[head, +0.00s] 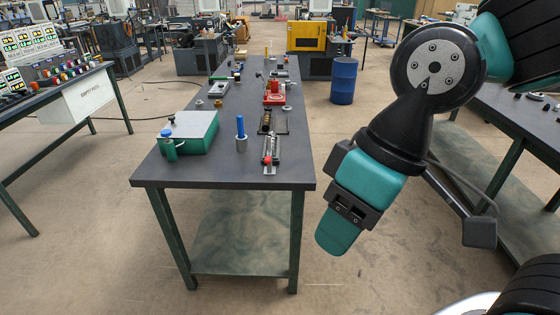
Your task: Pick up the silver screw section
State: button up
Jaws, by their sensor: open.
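I cannot single out the silver screw section with certainty at this size. On the dark workbench (215,172), a narrow assembly with a silvery length (271,150) and a red bit lies near the front right edge. Left of it, a blue rod (240,126) stands upright in a silver cylindrical base (241,145). My gripper (345,218) hangs in front of and to the right of the bench, over the floor. It is open, apart from every object, and appears empty; its fingertips are not clearly seen.
A green box with a pale top (192,128) and a green canister (168,146) stand at the bench's front left. A red part (274,97) and several small parts sit farther back. A blue drum (343,82) stands behind right. Side benches flank open floor.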

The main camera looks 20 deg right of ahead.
aim_at(274, 134)
jog(key=z, duration=0.85)
jog(key=i, duration=1.65)
jog(key=u, duration=0.9)
jog(key=i, duration=0.4)
jog(key=u, duration=0.45)
